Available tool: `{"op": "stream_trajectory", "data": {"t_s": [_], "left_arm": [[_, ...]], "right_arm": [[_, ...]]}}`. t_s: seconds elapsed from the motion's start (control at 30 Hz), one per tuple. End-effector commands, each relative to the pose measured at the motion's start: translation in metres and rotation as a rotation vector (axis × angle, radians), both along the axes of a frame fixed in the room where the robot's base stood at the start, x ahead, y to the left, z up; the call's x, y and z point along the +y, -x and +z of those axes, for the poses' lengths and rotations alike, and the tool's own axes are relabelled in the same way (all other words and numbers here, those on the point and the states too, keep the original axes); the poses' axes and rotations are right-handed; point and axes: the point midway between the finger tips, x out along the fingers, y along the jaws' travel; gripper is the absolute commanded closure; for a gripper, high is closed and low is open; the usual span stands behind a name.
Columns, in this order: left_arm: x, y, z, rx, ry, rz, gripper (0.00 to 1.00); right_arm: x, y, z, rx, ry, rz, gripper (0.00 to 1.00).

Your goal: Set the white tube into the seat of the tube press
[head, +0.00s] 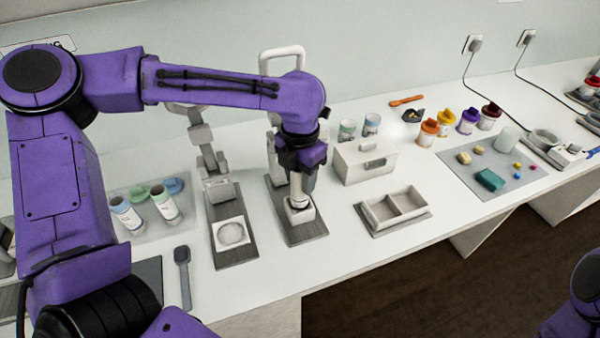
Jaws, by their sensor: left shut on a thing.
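My left gripper (299,172) points down over the tube press (306,232) and is shut on the white tube (298,190). The tube is upright, with its upper part between the fingers. Its lower end is at the pale block-shaped seat (300,212) on the press's dark base. I cannot tell whether the tube is inside the seat or just above it. My arm and gripper hide much of the press's column; its pale handle (281,53) shows behind the arm. My right gripper is out of view.
A second stand (233,250) with a round pad is just left of the press. A lidded box (364,163) and a divided tray (395,211) are to the right. Tubes and caps lie on a mat (150,229) at left. A dark spoon (183,275) lies in front.

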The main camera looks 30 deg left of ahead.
Motion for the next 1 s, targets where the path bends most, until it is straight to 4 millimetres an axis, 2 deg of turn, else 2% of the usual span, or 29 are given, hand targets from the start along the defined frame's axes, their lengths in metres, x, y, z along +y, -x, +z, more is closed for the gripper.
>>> {"op": "stream_trajectory", "data": {"t_s": [0.33,1.0], "left_arm": [[0.000,0.000,-0.002,0.000,0.000,-0.001,0.89],[-0.001,0.001,-0.025,0.001,0.000,-0.002,0.89]], "right_arm": [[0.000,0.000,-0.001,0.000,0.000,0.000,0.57],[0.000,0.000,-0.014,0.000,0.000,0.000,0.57]]}}
